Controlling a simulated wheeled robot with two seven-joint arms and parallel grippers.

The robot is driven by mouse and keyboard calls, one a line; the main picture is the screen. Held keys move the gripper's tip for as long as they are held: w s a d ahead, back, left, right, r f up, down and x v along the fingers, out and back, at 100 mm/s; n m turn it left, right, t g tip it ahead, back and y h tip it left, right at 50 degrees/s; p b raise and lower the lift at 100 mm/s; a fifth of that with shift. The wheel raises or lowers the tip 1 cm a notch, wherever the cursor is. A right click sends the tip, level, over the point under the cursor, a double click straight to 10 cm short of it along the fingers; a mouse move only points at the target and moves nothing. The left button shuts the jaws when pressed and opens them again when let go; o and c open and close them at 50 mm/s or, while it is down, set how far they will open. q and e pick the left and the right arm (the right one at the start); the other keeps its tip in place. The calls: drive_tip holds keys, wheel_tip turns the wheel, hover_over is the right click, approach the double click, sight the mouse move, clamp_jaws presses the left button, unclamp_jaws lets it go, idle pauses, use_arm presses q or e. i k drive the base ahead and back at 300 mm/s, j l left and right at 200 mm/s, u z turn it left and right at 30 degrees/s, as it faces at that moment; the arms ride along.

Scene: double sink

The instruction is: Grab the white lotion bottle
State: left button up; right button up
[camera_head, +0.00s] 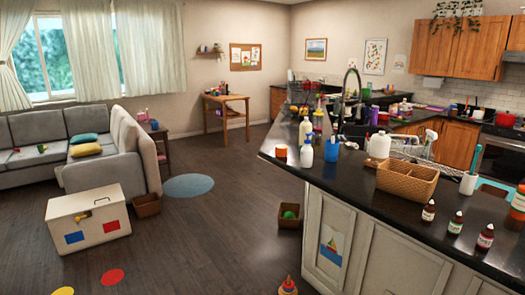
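Several white bottles stand on the dark counter, and I cannot tell for sure which one is the lotion bottle. A small white bottle (307,154) stands upright near the counter's left corner. A wider white bottle (379,146) stands further right, behind the wicker basket. Neither of my grippers shows in the head view.
A wicker basket (407,182), a blue cup (332,151) and small brown bottles (428,211) crowd the counter (345,185). A toy chest (88,218), a floor basket (289,216) and a stacking toy (288,287) stand on the floor. Open floor (210,230) lies left of the counter.

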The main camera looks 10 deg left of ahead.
sight(306, 156)
drive_tip(key=i+z, duration=0.25)
drive_tip(key=i, duration=0.25)
drive_tip(key=i+j+z, duration=0.25)
drive_tip(key=i, duration=0.25)
drive_tip(key=l, duration=0.1)
